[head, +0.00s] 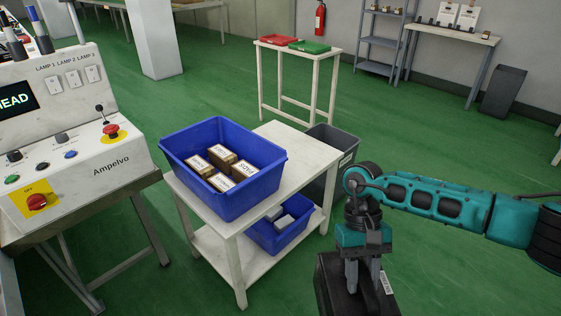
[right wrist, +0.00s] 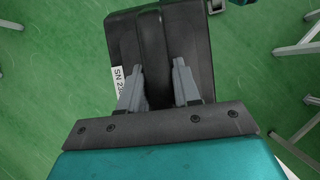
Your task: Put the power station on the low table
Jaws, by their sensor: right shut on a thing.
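The power station, a black box with a handle across its top and a white serial label (head: 328,290), hangs at the bottom of the head view, right of centre, cut off by the frame edge. My right gripper (head: 366,276) is above it, shut on its handle. In the right wrist view the fingers (right wrist: 159,88) straddle the handle of the black box (right wrist: 122,42), with green floor around it. A white low table (head: 300,146) with a lower shelf stands left of the box. My left gripper is not in view.
A blue bin (head: 215,200) with several cartons covers the table's near left; its back right is bare. Another blue bin (head: 272,240) is on the lower shelf. A grey bin (head: 330,150) stands behind, a control console (head: 75,150) left. Floor is open behind.

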